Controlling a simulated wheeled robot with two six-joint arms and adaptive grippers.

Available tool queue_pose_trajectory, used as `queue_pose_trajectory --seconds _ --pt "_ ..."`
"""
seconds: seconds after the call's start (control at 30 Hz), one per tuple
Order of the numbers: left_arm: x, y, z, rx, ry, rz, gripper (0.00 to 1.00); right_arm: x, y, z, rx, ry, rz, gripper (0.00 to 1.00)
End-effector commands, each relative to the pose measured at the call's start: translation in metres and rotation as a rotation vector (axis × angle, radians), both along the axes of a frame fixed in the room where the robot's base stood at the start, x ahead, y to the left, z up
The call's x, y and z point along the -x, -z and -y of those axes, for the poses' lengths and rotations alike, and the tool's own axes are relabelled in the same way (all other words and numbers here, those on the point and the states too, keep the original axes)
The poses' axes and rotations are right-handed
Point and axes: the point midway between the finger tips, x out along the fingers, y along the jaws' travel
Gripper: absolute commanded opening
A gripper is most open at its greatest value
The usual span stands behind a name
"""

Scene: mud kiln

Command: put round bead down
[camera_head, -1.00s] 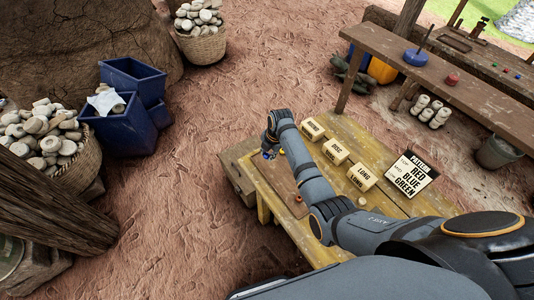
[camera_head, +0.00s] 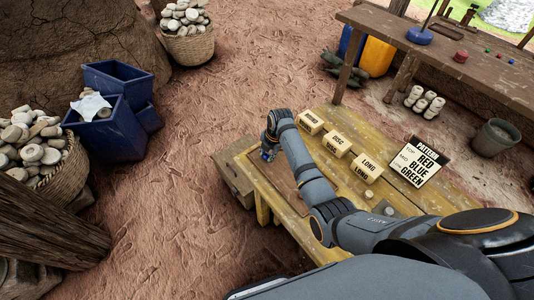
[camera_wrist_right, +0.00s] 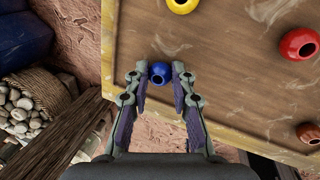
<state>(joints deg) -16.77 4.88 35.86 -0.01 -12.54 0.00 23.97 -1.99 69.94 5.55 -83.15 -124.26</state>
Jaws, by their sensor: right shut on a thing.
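A round blue bead (camera_wrist_right: 159,72) sits between the fingertips of my right gripper (camera_wrist_right: 159,77) in the right wrist view. The gripper is shut on it, over the edge of a brown board on the table. In the head view my right gripper (camera_head: 268,150) is at the table's far left corner, with a bit of blue at its tips. A yellow bead (camera_wrist_right: 182,5), a red bead (camera_wrist_right: 298,44) and a brownish-orange bead (camera_wrist_right: 309,131) lie apart on the board (camera_wrist_right: 230,75). My left gripper is not in view.
Boxes labelled ROUND (camera_head: 310,122), DISC (camera_head: 336,143) and LONG (camera_head: 368,167) stand on the yellow table (camera_head: 350,120). A pattern card (camera_head: 419,161) reads red, blue, green. Blue bins (camera_head: 108,132) and baskets of stones stand on the ground at left.

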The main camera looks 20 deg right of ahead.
Motion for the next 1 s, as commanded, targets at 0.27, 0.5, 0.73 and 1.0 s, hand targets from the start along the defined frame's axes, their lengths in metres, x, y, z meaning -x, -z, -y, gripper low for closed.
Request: queue_pose_trajectory --seconds 0.27,0.5,0.73,1.0 --pt "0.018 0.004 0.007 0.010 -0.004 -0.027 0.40 0.001 0.007 -0.001 -0.002 0.000 -0.001 0.39" --pt "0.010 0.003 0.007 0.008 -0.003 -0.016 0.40 0.001 0.008 -0.002 -0.003 0.000 -0.003 0.47" --pt "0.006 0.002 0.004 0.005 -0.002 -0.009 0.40 0.001 0.006 -0.001 -0.002 0.000 -0.001 0.47" --pt "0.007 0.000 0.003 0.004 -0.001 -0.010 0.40 0.001 -0.014 0.001 0.000 0.000 0.004 0.47"
